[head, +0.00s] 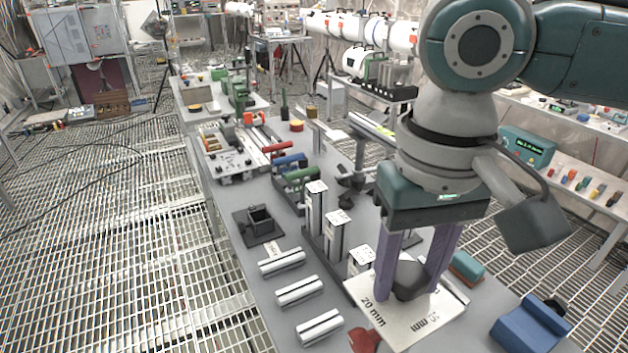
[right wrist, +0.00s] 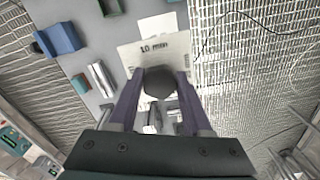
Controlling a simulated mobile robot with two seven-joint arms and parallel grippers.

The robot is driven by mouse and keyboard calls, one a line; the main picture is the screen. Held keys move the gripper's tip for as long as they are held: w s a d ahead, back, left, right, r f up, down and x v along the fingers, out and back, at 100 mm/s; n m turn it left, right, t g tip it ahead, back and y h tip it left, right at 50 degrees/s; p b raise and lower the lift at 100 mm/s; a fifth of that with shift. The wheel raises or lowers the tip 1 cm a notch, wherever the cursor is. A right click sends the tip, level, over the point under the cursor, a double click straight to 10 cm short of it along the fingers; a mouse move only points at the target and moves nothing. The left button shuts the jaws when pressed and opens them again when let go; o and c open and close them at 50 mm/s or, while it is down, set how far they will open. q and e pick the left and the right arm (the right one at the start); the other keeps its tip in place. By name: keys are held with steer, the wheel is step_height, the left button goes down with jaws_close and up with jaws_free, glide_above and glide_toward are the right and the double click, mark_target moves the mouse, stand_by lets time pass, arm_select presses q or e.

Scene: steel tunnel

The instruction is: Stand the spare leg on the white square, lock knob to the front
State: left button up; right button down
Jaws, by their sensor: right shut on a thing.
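My right gripper (head: 412,283) is shut on a dark grey knob (head: 410,280) that rises from a pale plate (head: 385,318) marked "20 mm" and "10 mm". The plate and knob also show in the right wrist view, with the plate (right wrist: 133,60) above the table. A white patch (right wrist: 158,24), possibly the white square, shows partly beyond the plate there. Upright silver legs (head: 316,208) stand in a dark rack. A silver piece (right wrist: 102,80) lies beside the plate. I cannot tell which is the spare leg, and no lock knob is clear. My left gripper is not in view.
Several silver profiles (head: 298,290) lie along the table's left side, near a black square holder (head: 258,222). A teal block (head: 467,266) and a blue block (head: 531,325) lie at the right. A red thing (head: 366,340) is near the plate's front. Green, blue and red-handled clamps stand farther back.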

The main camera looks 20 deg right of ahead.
mark_target(399, 306)
steer(key=shift+w+f+b, duration=0.1)
steer(key=shift+f+b, duration=0.4)
steer(key=shift+b, duration=0.05)
step_height(399, 306, down, 3)
steer(key=b, duration=0.5)
steer(key=shift+f, duration=1.9)
steer(key=shift+f, duration=0.45)
steer(key=shift+c, duration=1.3)
jaws_free()
